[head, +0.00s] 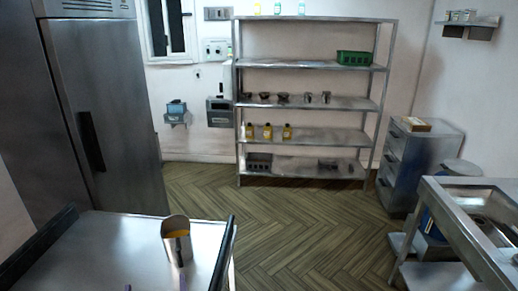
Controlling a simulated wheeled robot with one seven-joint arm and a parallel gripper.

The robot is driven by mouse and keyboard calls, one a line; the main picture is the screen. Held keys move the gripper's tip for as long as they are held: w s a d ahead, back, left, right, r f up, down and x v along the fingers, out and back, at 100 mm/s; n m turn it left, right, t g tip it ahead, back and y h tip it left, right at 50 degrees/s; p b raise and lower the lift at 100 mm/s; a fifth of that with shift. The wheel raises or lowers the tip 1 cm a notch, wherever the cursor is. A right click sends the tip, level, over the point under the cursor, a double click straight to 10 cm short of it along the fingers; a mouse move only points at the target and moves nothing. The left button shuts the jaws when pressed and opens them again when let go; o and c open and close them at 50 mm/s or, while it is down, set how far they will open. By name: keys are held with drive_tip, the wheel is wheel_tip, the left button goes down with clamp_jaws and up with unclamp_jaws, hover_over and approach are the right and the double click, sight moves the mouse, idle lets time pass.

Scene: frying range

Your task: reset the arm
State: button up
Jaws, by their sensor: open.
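A steel-topped table or cart (95,250) with dark edges is at the lower left. A metal scoop-like container (177,249) with something orange in it stands near its right side. Small purplish bits show at the bottom edge of the picture, too cut off to identify.
A tall steel fridge (105,95) stands at the left. A metal shelf rack (310,104) with bottles, bowls and a green crate (353,58) is at the back. A drawer cabinet (421,155) and a sink counter (452,205) are at the right. The wooden floor (285,225) between is clear.

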drive_tip(key=w+d+f+m+g+h, duration=0.1)
drive_tip(key=w+d+f+g, duration=0.15)
drive_tip(key=d, duration=0.35)
drive_tip(key=w+d+f+g+h+b, duration=0.1)
drive_tip(key=w+d+g, duration=0.2)
drive_tip(key=w+d, duration=0.15)
drive_tip(key=w+d+f+m+g+h, duration=0.1)
drive_tip(key=w+d+f+g, duration=0.1)
drive_tip(key=d, duration=0.5)
drive_tip(key=s+d+g+h, duration=0.1)
drive_tip(key=s+d+g, duration=0.2)
drive_tip(key=d, duration=0.7)
drive_tip(key=s+d+m+g+h+b, duration=0.1)
drive_tip(key=s+d+g, duration=0.3)
drive_tip(key=s+d, duration=0.4)
drive_tip(key=d, duration=0.3)
drive_tip(key=shift+s+f, duration=0.15)
